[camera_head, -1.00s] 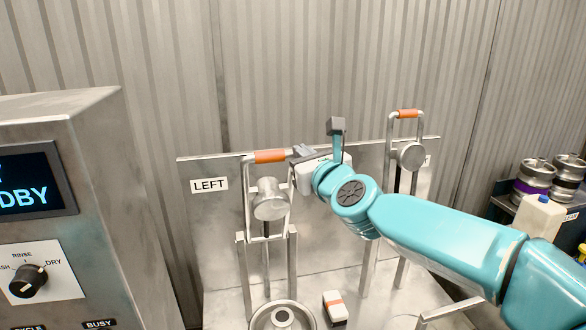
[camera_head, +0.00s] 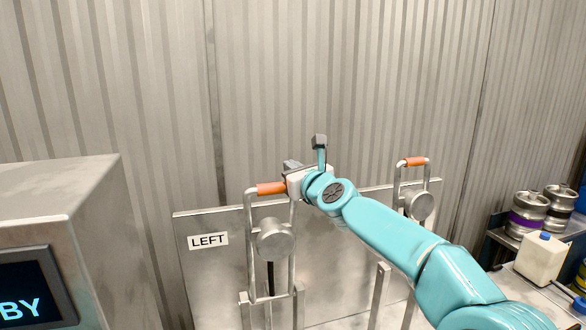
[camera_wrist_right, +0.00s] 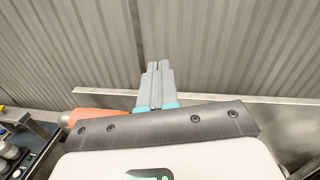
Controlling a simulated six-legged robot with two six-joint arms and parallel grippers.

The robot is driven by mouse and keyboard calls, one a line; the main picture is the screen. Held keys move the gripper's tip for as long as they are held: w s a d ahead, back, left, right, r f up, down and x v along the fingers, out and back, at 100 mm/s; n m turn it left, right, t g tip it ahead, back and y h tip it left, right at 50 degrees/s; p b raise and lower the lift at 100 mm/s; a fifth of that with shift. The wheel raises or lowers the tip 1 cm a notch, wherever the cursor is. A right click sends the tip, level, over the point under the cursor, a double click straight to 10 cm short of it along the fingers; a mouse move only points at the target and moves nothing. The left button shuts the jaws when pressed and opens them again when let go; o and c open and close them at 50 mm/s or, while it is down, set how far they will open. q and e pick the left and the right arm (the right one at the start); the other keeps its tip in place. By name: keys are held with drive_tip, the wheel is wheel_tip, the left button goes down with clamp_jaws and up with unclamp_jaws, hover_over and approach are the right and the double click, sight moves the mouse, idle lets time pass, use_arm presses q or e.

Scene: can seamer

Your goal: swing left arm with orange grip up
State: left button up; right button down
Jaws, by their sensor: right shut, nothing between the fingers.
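The left arm (camera_head: 249,245) is a metal loop frame with a round disc (camera_head: 275,240), beside the LEFT label (camera_head: 208,240). Its orange grip (camera_head: 271,189) is at the top, above the back panel's upper edge. My right gripper (camera_head: 292,166) is at the right end of this grip, shut and empty; whether it touches the grip I cannot tell. In the right wrist view the shut fingers (camera_wrist_right: 158,68) point at the corrugated wall, with part of the orange grip (camera_wrist_right: 85,116) at left. My left gripper is not in view.
A second loop arm with an orange grip (camera_head: 414,162) stands at right, partly behind my right arm. A metal cabinet with a display (camera_head: 28,290) is at left. Kegs (camera_head: 528,214) and a white jug (camera_head: 541,262) are at far right. The wall above is clear.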

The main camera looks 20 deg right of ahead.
drive_tip(key=shift+w+p, duration=0.35)
drive_tip(key=shift+w, duration=0.9)
drive_tip(key=shift+f, duration=0.1)
drive_tip(key=shift+s+d, duration=0.1)
drive_tip(key=shift+s, duration=0.05)
